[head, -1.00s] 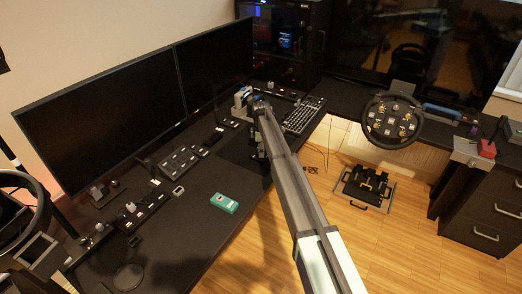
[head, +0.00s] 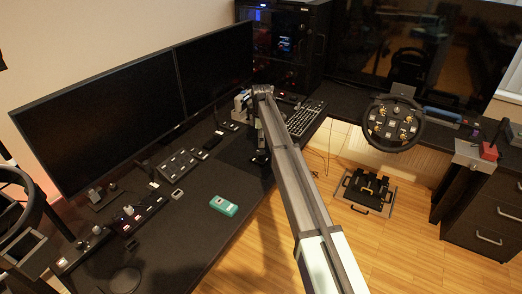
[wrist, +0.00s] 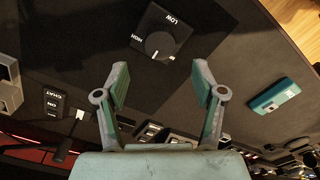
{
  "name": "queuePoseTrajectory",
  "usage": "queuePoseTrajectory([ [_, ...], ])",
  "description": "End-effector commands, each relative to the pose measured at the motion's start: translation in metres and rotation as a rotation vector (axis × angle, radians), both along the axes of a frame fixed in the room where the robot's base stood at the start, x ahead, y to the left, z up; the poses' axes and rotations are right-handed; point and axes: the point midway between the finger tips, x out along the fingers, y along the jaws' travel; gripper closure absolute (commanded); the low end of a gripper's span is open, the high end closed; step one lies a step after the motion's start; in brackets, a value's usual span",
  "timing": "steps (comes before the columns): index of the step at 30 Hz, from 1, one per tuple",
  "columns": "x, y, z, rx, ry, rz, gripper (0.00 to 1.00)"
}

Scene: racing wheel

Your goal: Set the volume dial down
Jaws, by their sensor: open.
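The volume dial (wrist: 159,43) is a round dark knob with a white pointer mark on a dark square plate labelled LOW and HIGH. It sits at the top middle of the wrist view, beyond my fingertips. My gripper (wrist: 160,76) is open, with its two grey-green fingers apart and nothing between them. The dial lies ahead of the gap and is not touched. In the head view my gripper (head: 260,157) is low over the dark desk, below the end of my arm. I cannot make out the dial there.
A teal device (head: 224,205) lies on the desk (head: 190,235); it also shows in the wrist view (wrist: 274,96). A button panel (head: 179,165), two monitors (head: 110,118) and a keyboard (head: 306,118) stand around. A CHAT/ON switch box (wrist: 53,103) is left of my fingers.

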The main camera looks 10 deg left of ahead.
Motion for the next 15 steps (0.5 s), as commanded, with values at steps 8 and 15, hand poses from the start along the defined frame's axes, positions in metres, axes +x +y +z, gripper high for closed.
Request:
queuePoseTrajectory([
  [8, 0.0, 0.0, 0.035, 0.0, 0.0, 0.0, 0.31],
  [15, 0.0, 0.0, 0.042, 0.0, 0.001, 0.0, 0.31],
])
